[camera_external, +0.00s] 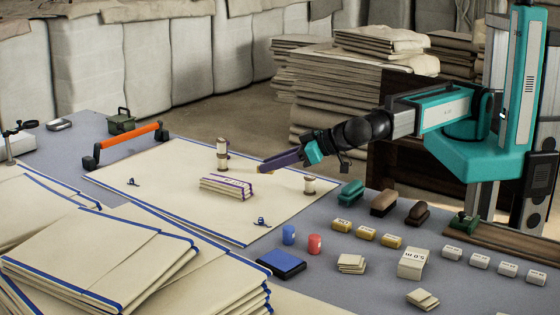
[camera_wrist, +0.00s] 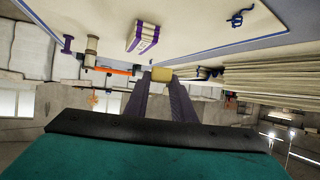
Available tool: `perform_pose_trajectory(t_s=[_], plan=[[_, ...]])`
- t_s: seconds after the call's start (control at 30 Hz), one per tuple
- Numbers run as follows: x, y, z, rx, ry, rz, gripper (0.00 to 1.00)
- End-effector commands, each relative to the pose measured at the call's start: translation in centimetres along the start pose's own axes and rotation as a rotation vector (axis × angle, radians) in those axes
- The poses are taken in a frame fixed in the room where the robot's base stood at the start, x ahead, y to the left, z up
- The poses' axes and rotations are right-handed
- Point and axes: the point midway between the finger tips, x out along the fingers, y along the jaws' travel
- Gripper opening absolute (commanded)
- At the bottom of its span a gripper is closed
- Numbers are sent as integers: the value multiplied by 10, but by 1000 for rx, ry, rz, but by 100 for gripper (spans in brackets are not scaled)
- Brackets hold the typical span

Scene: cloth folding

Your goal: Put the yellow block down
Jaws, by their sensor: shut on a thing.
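My gripper (camera_wrist: 160,84) has purple fingers shut on a yellow block (camera_wrist: 162,74), which shows at the fingertips in the wrist view. In the external view my gripper (camera_external: 265,167) reaches left over the right part of the large cream cloth (camera_external: 165,170), above its surface. The held block is too small to make out there. A folded cream bundle with purple bands (camera_external: 228,187) lies on the cloth left of and below the fingertips; it also shows in the wrist view (camera_wrist: 143,38).
Spools (camera_external: 222,153) (camera_external: 309,185) stand on the cloth either side of my gripper. Several yellow blocks (camera_external: 366,233) lie in a row on the table right of the cloth, near red (camera_external: 315,243) and blue (camera_external: 288,234) cylinders. An orange-handled bar (camera_external: 130,134) lies at the cloth's far edge.

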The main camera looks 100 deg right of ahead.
Motion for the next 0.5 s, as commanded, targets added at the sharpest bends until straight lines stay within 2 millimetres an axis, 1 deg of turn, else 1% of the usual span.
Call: perform_pose_trajectory(t_s=[0.1,0.37,0.5], plan=[[2,3,-1,2,0,5,1],[2,2,0,2,0,4,1],[4,2,4,1,0,4,1]])
